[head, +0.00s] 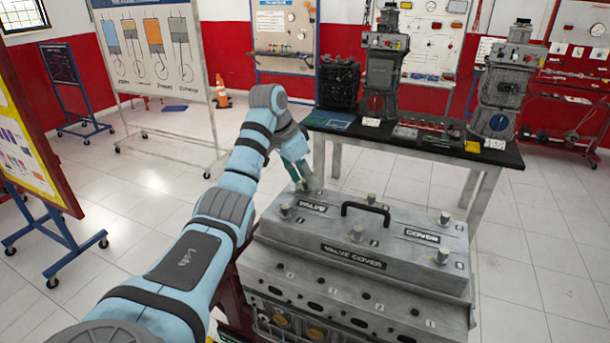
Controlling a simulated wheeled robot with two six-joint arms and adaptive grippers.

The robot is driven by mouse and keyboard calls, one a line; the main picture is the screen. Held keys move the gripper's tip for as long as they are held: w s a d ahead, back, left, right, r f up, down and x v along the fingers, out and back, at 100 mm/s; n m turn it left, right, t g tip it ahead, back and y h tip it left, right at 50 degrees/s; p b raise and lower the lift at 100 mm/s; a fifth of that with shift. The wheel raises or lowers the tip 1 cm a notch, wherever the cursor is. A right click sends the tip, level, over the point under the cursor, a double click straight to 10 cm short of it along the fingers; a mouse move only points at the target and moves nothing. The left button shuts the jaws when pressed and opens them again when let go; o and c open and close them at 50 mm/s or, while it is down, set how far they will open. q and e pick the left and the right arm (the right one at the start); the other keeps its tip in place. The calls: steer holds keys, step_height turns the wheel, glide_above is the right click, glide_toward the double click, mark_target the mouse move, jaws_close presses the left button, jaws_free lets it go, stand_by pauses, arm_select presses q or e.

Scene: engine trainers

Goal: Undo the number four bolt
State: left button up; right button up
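The grey valve cover (325,228), with a black handle (366,208), sits on the engine block (350,300). Silver bolts stand up from it: front left (285,211), front middle (357,233), front right (441,257), back middle (371,199) and back right (443,219). The small number tags beside them are too small to read, so I cannot tell which is number four. My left gripper (303,186) points down at the cover's back left corner. Its fingertips hide that spot; whether they grip a bolt there is unclear. My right gripper is out of view.
A black-topped table (400,139) with engine parts and tools stands behind the cover. A board on a wheeled stand (150,50) is at the back left, another board (30,150) at the left edge. Floor to the right is clear.

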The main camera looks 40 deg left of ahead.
arm_select(q)
steer(key=shift+s, duration=0.1)
steer(key=shift+c, duration=0.2)
steer(key=shift+s, duration=0.1)
steer(key=c, duration=0.3)
jaws_close()
